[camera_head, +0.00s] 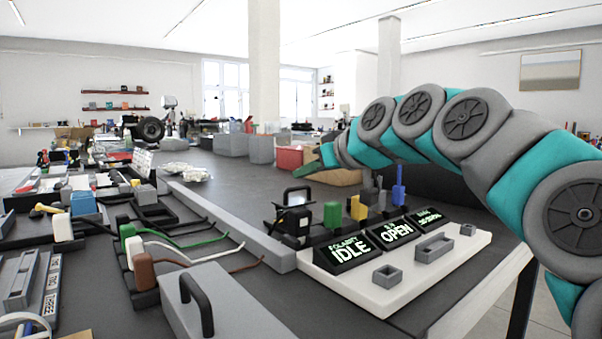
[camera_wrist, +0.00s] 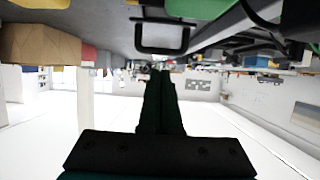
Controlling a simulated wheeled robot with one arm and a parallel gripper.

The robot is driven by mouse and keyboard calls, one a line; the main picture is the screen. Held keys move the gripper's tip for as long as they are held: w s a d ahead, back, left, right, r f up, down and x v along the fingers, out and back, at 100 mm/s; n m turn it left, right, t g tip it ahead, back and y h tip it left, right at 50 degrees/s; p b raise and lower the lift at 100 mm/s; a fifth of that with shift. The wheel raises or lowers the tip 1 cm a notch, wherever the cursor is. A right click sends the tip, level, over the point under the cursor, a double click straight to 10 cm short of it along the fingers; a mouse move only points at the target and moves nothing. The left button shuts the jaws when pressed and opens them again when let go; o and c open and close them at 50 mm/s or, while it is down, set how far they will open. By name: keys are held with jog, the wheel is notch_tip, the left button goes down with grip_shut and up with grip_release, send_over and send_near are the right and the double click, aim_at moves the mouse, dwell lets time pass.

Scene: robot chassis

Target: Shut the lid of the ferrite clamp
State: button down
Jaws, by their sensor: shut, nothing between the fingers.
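The ferrite clamp looks to be the small black device (camera_head: 293,222) at the back left end of the white panel. A dark square frame, which looks like its raised lid (camera_head: 297,190), stands upright on it. In the wrist view a black frame (camera_wrist: 162,50), apparently the same lid, shows just beyond my fingertips. My gripper (camera_head: 308,172) is just above and right of the lid, pointing left. In the wrist view my gripper (camera_wrist: 160,75) has its dark fingers together and empty. I cannot tell whether it touches the lid.
The white panel (camera_head: 385,300) carries displays reading IDLE and OPEN (camera_head: 395,233), coloured upright pieces and grey blocks. A long grey rail (camera_head: 225,220) runs left of it. Green, white and brown cables (camera_head: 180,242) and a grey box with a black handle (camera_head: 225,305) lie further left.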

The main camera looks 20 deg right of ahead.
jog(key=shift+s+d+f, duration=0.4)
jog(key=shift+s+f, duration=0.1)
jog(key=shift+s, duration=0.5)
jog(key=shift+s+d+f, duration=0.35)
jog(key=shift+s+f, duration=0.1)
jog(key=shift+s, duration=0.6)
jog(key=shift+s+d+f, duration=0.4)
jog(key=shift+s+f, duration=0.1)
jog(key=shift+s, duration=0.5)
